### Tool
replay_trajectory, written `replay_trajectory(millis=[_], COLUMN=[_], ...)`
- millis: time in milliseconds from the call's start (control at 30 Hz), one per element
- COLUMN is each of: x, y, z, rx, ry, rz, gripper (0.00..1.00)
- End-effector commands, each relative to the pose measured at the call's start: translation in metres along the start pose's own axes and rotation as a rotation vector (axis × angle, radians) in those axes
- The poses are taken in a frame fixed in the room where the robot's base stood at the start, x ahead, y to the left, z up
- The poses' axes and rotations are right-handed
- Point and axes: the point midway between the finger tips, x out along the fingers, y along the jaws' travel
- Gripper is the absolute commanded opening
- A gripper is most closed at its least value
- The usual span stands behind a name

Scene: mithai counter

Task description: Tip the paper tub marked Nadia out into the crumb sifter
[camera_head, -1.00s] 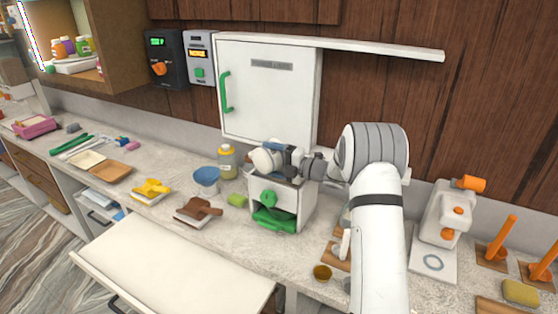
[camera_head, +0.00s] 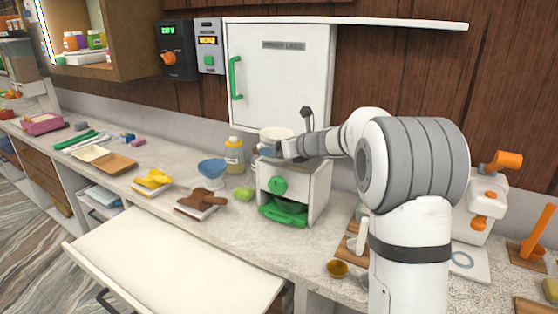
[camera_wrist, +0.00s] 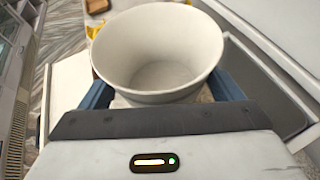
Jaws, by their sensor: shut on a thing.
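My gripper (camera_head: 280,150) is shut on a white paper tub (camera_head: 277,133), with a blue finger on each side of it. The tub is upright, mouth up. In the wrist view the tub (camera_wrist: 160,50) shows a pale, bare-looking inside. No name can be read on it. Below the tub stands a white box (camera_head: 315,195) with a green knob (camera_head: 278,185) and a green tray (camera_head: 284,211) low in its front; it looks like the crumb sifter. The tub is above the back of this box. The box's top is partly hidden by my gripper.
A white cabinet (camera_head: 281,75) hangs behind. A pale drawer (camera_head: 175,272) juts out in front.

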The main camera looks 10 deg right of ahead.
Motion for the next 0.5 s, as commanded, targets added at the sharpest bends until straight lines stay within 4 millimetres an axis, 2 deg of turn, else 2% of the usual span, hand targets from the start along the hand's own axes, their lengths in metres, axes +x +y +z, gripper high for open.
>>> replay_trajectory(millis=[33, 333, 500], x=[0.004, 0.001, -0.004], y=[-0.002, -0.003, -0.002], z=[-0.008, -0.002, 0.011], rx=[-0.035, -0.063, -0.062], ry=[-0.001, 0.000, 0.000], rz=[-0.013, -0.026, -0.026], gripper=[0.59, 0.59, 0.59])
